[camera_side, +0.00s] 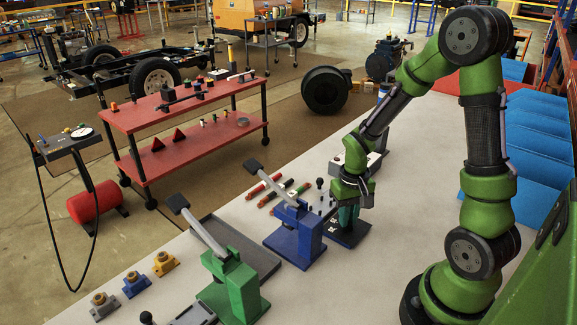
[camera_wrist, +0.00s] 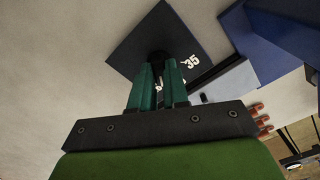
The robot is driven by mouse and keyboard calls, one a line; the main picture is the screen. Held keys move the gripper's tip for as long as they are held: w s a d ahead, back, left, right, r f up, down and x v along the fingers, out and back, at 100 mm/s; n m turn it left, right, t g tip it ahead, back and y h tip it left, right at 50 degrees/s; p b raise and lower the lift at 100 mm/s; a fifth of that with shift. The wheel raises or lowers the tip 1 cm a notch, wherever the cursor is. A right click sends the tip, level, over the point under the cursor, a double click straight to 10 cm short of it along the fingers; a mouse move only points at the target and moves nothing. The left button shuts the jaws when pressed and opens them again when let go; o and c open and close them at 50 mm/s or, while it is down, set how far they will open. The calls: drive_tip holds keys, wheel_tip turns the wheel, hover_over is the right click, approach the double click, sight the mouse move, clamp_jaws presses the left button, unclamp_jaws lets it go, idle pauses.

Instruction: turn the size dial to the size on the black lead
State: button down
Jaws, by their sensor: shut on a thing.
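The size dial is on a dark square plate (camera_side: 345,236), which lies flat on the table; the plate also shows in the wrist view (camera_wrist: 140,42). A white "35" (camera_wrist: 192,62) reads on it, and other markings are partly covered by my fingers. My gripper (camera_side: 348,220) points down over the plate, its green fingers (camera_wrist: 160,75) shut on the dark dial knob (camera_wrist: 158,57). The knob's pointer is hidden. Several short leads lie left of the plate: a red one (camera_side: 263,186) and a dark one (camera_side: 283,194) among them. Any size print on the dark lead is too small to read.
A blue lever press (camera_side: 295,238) stands close left of the plate, a green one (camera_side: 235,285) nearer the front. A grey block (camera_side: 358,160) stands behind my gripper. Bare table lies to the right of the plate.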

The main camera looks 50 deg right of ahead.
drive_tip(key=n, duration=0.4)
drive_tip(key=shift+n, duration=0.3)
drive_tip(key=n, duration=0.3)
drive_tip(key=shift+n, duration=0.4)
drive_tip(key=n, duration=0.4)
drive_tip(key=shift+n, duration=2)
drive_tip(key=c, duration=1.1)
unclamp_jaws()
wheel_tip(320, 180, up, 17)
